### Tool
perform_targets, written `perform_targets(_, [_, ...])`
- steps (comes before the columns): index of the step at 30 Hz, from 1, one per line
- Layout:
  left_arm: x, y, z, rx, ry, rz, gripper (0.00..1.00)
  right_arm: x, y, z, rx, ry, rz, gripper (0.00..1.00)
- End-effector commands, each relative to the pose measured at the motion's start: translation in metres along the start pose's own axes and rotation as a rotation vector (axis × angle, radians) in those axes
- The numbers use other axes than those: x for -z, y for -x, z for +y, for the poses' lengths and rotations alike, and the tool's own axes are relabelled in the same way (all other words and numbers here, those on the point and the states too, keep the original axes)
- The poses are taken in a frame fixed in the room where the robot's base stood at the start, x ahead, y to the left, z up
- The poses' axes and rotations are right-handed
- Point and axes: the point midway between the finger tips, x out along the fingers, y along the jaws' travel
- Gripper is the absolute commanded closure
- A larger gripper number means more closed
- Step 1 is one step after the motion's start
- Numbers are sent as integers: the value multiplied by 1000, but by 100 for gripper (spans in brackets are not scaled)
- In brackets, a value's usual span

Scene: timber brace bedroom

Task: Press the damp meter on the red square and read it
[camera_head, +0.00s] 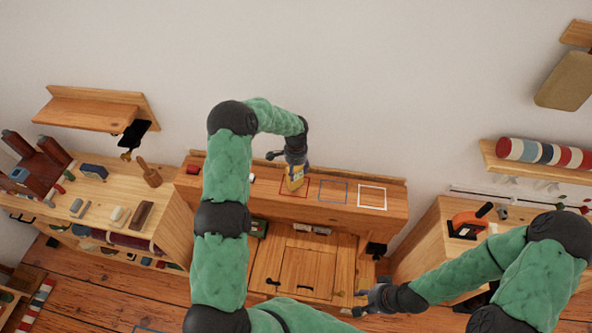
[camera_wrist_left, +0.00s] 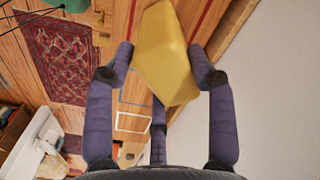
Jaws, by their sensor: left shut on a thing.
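My left gripper (camera_head: 291,160) is shut on the yellow damp meter (camera_head: 295,183). In the left wrist view the meter (camera_wrist_left: 167,55) sits between the fingers (camera_wrist_left: 166,65). In the head view the meter overlaps the left part of the red square (camera_head: 305,196) on the wooden ledge; I cannot tell whether it touches the surface. No readout on the meter can be made out. My right gripper (camera_head: 361,301) is away from the ledge, low in front of the cabinet, with its fingers apart and nothing between them.
A blue square (camera_head: 333,204) and a white square (camera_head: 372,208) lie to the right on the same ledge. A small red object (camera_head: 193,170) and a white one (camera_head: 251,177) are on its left part. A cluttered workbench (camera_head: 92,195) stands left, another cabinet (camera_head: 430,225) right.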

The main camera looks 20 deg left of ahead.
Motion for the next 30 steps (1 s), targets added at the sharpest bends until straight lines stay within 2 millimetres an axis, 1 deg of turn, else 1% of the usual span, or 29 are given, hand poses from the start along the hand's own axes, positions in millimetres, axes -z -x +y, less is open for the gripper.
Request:
perform_targets(17, [0, -1, 1, -2, -1, -1, 77, 0, 0, 0, 0, 0, 0, 60])
perform_targets(30, [0, 30, 0, 1, -1, 1, 77, 0, 9, -3, 0, 0, 0, 60])
